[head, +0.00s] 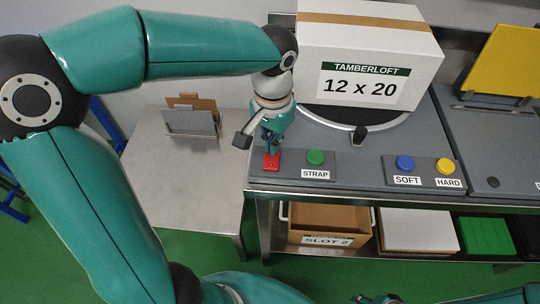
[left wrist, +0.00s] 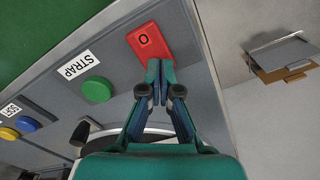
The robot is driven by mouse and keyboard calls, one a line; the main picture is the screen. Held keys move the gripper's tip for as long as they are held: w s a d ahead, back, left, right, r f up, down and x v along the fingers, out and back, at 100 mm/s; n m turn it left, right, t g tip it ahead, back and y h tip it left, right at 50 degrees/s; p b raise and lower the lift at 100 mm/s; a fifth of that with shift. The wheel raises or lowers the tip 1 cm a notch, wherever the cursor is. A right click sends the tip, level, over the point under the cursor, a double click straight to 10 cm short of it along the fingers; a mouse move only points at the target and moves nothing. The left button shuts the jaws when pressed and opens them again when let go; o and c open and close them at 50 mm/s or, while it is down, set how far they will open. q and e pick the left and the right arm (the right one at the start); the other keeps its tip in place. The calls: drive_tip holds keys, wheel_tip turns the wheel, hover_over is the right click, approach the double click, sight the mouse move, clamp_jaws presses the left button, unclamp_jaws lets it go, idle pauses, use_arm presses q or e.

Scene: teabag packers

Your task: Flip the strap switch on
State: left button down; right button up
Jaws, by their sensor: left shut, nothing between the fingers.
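The red strap switch (head: 272,162) sits at the left end of the grey panel, left of a green button (head: 315,157) and the STRAP label (head: 315,174). My left gripper (head: 270,146) is shut and empty, pointing down at the switch. Its fingertips (left wrist: 160,68) are at the end of the switch nearer the machine and cover part of that end. Whether they touch it, and which way the rocker is tilted, I cannot tell.
A white TAMBERLOFT box (head: 368,55) stands on the machine behind the panel. Blue (head: 405,163) and yellow (head: 445,166) buttons sit to the right. A steel side table (head: 185,180) with a card holder (head: 190,122) is at left. A SLOT 2 carton (head: 330,226) is on the lower shelf.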

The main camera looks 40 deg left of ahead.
use_arm(q)
drive_tip(key=shift+f, duration=0.3)
wheel_tip(320, 180, up, 7)
drive_tip(key=p, duration=0.6)
drive_tip(key=shift+r, duration=0.1)
drive_tip(key=shift+s, duration=0.1)
idle(0.6)
